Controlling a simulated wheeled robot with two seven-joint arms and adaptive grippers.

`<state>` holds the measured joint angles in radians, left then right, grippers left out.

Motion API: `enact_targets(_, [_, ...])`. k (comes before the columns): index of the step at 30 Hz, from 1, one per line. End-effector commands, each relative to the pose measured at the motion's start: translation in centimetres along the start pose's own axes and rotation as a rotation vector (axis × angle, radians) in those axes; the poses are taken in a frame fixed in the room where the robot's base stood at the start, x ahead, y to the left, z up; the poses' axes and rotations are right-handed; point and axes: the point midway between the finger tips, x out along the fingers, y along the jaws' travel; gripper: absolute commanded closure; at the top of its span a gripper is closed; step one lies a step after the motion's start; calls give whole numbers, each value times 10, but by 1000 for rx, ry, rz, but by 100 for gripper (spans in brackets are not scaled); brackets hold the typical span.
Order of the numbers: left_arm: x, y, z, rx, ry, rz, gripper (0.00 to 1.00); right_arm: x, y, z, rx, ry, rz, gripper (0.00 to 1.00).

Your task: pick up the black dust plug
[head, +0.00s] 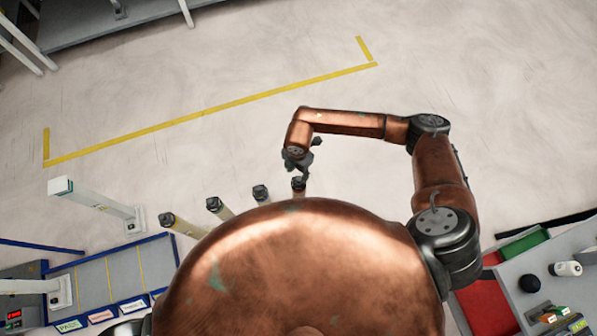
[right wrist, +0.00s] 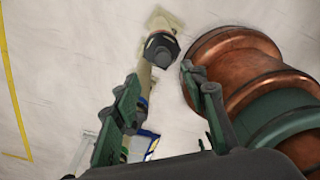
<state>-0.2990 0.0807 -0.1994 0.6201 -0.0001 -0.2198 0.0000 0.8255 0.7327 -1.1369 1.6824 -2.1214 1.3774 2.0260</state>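A dark, faceted cap, which looks like the black dust plug (head: 298,183), tops a pale post just past the copper dome of my body in the head view. In the right wrist view the black dust plug (right wrist: 161,49) shows beyond the fingertips, roughly between their lines and apart from them. My right gripper (head: 311,160) hangs close to that post in the head view. In the right wrist view my right gripper (right wrist: 160,80) has its two green fingers spread with nothing between the tips. My left gripper is not in view.
More dark-capped posts (head: 260,193) stand in a row to the left, the leftmost with a yellow band (head: 168,219). A white post (head: 100,200) stands farther left. The floor beyond is open.

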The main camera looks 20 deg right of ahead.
Motion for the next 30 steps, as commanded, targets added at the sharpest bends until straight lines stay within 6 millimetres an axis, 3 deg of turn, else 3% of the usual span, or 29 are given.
enact_targets(11, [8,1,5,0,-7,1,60,31,-3,8,5,-32,-2,60])
enact_targets(21, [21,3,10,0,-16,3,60,76,-7,8,5,-29,-3,60])
enact_targets(28, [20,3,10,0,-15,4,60,76,-7,8,5,-30,-1,60])
enact_targets(30, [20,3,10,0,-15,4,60,76,-7,8,5,-29,-1,65])
